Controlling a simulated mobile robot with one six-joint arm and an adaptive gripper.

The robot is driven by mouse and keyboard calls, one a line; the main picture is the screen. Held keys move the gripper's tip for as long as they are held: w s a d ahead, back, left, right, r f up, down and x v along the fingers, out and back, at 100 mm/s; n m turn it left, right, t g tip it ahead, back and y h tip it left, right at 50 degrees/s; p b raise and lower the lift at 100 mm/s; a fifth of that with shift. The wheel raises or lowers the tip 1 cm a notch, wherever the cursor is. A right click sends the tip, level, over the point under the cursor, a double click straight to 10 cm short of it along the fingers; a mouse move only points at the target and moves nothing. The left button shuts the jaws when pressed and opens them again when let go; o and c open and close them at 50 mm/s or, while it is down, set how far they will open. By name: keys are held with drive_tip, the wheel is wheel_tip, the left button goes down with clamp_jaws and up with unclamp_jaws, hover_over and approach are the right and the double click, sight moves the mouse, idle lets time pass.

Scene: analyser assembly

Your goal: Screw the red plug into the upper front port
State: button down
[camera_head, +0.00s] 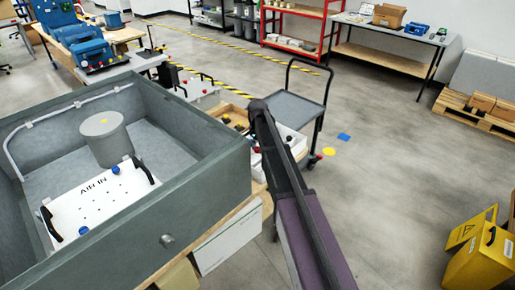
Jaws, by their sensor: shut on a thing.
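A large open grey housing (205,165) fills the left of the view. Inside it lies a white panel (98,205) marked "AIR IN", with black handles, several small dark holes and two blue plugs (115,170) at its edges. A grey cylinder (106,138) with a yellow mark stands behind the panel. Small red spots (257,149) show beside the white bin; I cannot tell whether one is the red plug. I cannot make out the upper front port. My arm rises from the bottom centre to a dark joint; my gripper is not visible.
A white bin (291,142) and a wooden tray (232,113) with small parts stand right of the housing. A dark cart (297,108) is behind them. Yellow cases (480,258) stand at lower right. The floor (390,170) between is mostly clear.

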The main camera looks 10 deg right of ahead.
sight(257, 148)
drive_tip(key=shift+r, duration=0.15)
wheel_tip(257, 148, up, 10)
drive_tip(key=p, duration=1)
idle(0.3)
